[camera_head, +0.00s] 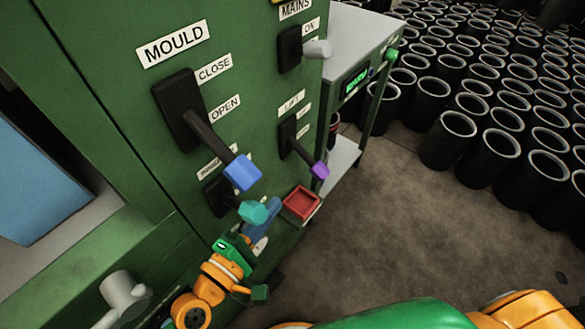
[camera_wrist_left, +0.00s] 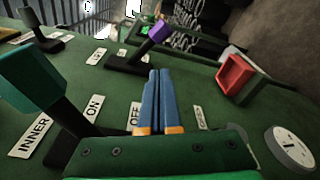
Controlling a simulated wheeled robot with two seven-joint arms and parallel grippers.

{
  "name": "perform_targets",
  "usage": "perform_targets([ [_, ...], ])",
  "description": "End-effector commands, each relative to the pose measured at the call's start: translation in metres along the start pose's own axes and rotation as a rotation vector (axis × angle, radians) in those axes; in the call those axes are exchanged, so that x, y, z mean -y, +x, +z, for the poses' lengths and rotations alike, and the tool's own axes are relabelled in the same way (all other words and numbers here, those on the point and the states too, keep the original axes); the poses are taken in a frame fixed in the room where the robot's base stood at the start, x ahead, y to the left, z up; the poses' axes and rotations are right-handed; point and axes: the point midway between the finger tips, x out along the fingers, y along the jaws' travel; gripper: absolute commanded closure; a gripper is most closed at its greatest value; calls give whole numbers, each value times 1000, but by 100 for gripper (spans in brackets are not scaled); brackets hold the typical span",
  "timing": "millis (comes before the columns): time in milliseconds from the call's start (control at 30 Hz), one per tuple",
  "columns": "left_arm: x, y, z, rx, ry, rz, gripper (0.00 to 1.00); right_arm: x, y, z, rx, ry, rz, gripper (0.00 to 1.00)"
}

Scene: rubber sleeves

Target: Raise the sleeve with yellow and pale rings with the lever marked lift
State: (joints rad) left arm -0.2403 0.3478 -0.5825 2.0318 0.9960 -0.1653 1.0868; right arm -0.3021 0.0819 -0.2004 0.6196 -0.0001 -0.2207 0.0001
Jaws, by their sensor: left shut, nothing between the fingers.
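The lift lever has a dark arm and a purple knob (camera_head: 320,170). It slants down and to the right below the label marked lift (camera_head: 292,102). In the left wrist view its purple knob (camera_wrist_left: 160,32) is beyond my fingertips. My left gripper (camera_head: 275,204) has blue fingers, shut and empty, below the purple knob and apart from it. The shut fingers also show in the left wrist view (camera_wrist_left: 159,72), pointing toward the lift lever. I cannot make out a sleeve with yellow and pale rings in either view. My right gripper is not in view.
A teal-knobbed lever (camera_head: 252,211) is close left of my left gripper. The blue-knobbed mould lever (camera_head: 242,173) is above it. A red tray (camera_head: 301,203) is to its right. The mains lever (camera_head: 317,48) is higher up. Many black sleeves (camera_head: 500,148) stand at right.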

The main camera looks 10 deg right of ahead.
Motion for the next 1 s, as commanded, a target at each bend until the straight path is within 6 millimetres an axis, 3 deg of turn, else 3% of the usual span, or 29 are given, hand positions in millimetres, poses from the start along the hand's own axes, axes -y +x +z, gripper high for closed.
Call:
perform_targets([
  [233, -1, 13, -1, -3, 2, 3, 100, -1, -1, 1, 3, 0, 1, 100],
  [500, 0, 68, -2, -3, 3, 2, 100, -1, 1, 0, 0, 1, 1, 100],
  [700, 1, 94, -2, -3, 3, 0, 100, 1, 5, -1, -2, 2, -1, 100],
  [1000, 1, 100, -1, -4, 4, -2, 100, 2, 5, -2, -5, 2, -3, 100],
])
